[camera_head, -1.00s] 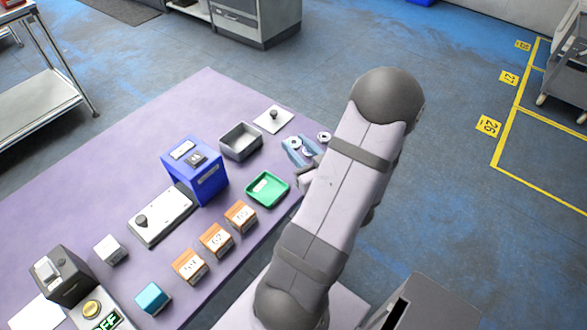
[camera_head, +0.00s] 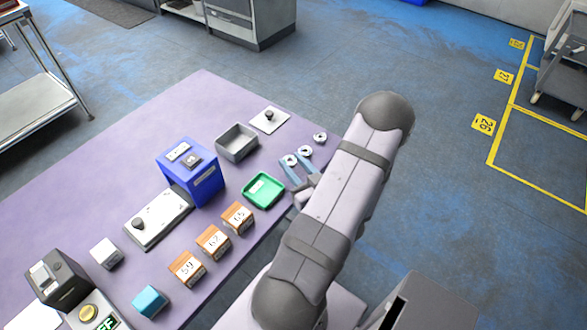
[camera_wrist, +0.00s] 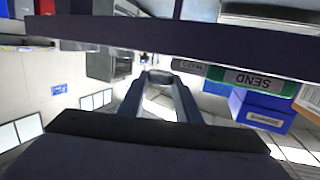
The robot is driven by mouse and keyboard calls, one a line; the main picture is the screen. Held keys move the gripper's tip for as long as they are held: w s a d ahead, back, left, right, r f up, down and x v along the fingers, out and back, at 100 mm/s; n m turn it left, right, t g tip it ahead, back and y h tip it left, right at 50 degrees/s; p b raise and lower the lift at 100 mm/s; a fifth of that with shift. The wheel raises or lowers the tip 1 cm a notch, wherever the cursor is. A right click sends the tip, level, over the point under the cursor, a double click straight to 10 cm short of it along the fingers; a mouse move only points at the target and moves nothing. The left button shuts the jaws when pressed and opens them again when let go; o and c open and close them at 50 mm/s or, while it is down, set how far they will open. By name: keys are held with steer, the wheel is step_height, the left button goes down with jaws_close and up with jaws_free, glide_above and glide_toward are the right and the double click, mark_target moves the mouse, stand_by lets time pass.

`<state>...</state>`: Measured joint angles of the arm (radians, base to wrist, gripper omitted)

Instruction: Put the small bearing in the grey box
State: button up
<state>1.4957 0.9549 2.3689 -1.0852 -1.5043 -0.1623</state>
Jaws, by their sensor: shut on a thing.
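The grey box (camera_head: 254,147) is an open-topped tray near the far right of the purple table. My gripper (camera_head: 291,168) is at the table's right edge, to the right of and nearer than the grey box. Its bluish fingers are shut on a bearing (camera_head: 290,160), a pale ring at the fingertips. I cannot tell its size or height above the table for certain. Two more ring bearings show beyond it, a middle one (camera_head: 305,151) and a far one (camera_head: 320,138).
A green SEND tray (camera_head: 263,190) lies left of my gripper. A blue box (camera_head: 205,186) stands left of the grey box. A white plate with a knob (camera_head: 270,119) lies behind. Several orange-topped boxes (camera_head: 238,217) line the near edge.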

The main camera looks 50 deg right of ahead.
steer(key=shift+f, duration=1.2)
steer(key=shift+f, duration=0.1)
steer(key=shift+f, duration=0.15)
steer(key=o, duration=1.1)
steer(key=shift+o, duration=0.3)
steer(key=b+v, duration=0.2)
steer(key=v, duration=0.5)
steer(key=shift+r, duration=0.25)
